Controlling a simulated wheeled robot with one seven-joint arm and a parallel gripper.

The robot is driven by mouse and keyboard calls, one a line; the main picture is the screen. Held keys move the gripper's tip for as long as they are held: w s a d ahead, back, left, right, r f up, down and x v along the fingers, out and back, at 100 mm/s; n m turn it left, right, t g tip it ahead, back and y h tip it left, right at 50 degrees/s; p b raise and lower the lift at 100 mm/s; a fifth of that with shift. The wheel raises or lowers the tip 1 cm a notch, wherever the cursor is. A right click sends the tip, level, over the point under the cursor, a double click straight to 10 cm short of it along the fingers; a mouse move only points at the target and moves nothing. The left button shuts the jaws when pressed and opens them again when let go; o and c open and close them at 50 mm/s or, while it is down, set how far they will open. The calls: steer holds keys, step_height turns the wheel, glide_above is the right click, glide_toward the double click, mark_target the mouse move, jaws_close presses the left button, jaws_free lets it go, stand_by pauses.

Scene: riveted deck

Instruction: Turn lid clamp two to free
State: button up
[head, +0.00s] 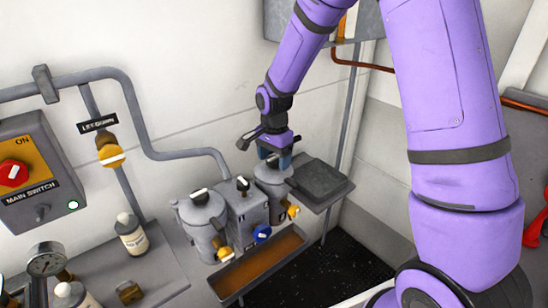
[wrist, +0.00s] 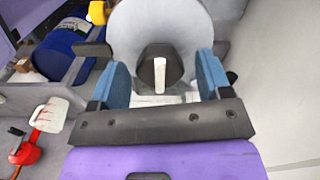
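Two grey lidded pots, a left pot (head: 203,222) and a right pot (head: 273,184), stand against the wall with a grey box (head: 247,212) between them. Dark round knobs with a white bar top the left pot (head: 200,196) and the box (head: 242,184). My gripper (head: 278,160) is over the right pot and hides its top in the head view. In the wrist view my gripper (wrist: 162,76) is open, its blue pads either side of a dark round knob with a white bar (wrist: 159,72) on a grey lid (wrist: 190,18). No clamp number is readable.
A dark slab (head: 320,182) on a shelf stands close right of the right pot. A brown trough (head: 262,264) and blue and yellow taps (head: 261,232) are in front. The main switch box (head: 40,170) and a bottle (head: 132,236) are at left.

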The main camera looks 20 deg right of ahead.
steer(key=c, duration=0.9)
steer(key=shift+n, duration=0.3)
steer(key=n, duration=0.3)
steer(key=shift+n, duration=0.3)
steer(key=n, duration=1.3)
steer(key=shift+w+n, duration=0.1)
steer(key=shift+n, duration=0.3)
